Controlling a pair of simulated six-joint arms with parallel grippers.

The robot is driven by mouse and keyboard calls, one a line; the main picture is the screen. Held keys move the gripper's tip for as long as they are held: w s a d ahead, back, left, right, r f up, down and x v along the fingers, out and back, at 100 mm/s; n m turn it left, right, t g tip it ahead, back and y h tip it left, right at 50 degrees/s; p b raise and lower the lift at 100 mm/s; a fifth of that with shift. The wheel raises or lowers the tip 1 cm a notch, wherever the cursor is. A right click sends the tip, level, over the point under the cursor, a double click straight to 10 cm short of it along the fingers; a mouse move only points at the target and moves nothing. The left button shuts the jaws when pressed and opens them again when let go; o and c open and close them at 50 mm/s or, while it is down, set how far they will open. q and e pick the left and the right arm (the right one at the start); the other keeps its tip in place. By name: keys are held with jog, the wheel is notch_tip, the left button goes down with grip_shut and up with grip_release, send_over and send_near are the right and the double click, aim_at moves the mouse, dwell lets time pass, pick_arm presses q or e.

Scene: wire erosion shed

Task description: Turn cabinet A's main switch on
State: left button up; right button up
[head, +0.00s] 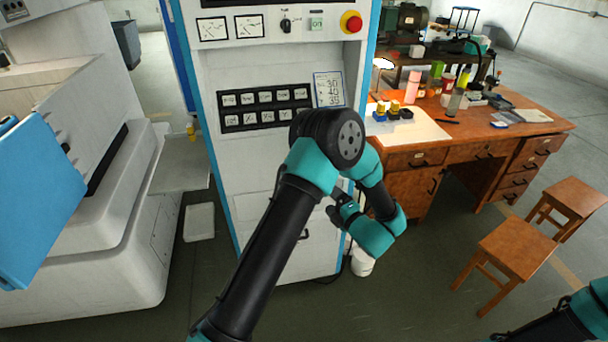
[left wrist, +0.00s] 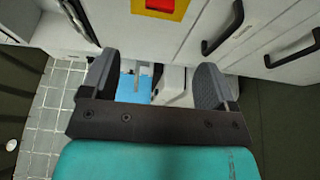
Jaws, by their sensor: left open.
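The tall white cabinet (head: 225,165) with blue edges stands in the middle of the head view. A red switch part on a yellow plate (left wrist: 181,8) is cut off by the top edge of the left wrist view; its position cannot be read. I cannot read a label naming cabinet A. My left arm covers part of the cabinet's lower front in the head view, and the fingers are hard to make out there. In the left wrist view my left gripper (left wrist: 155,82) is open and empty, its fingers apart, below the yellow plate. My right gripper is out of view.
The cabinet's top panel has meters, a black knob (head: 286,24), a green button (head: 317,23) and a red mushroom button (head: 351,22). A cluttered wooden desk (head: 470,143) and stools (head: 518,248) stand at right. Black handles (left wrist: 222,30) protrude in the left wrist view.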

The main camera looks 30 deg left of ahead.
pick_arm(q)
jog(key=x, duration=1.6)
jog(key=shift+w+a, duration=0.2)
jog(key=shift+w, duration=0.05)
jog(key=c, duration=0.9)
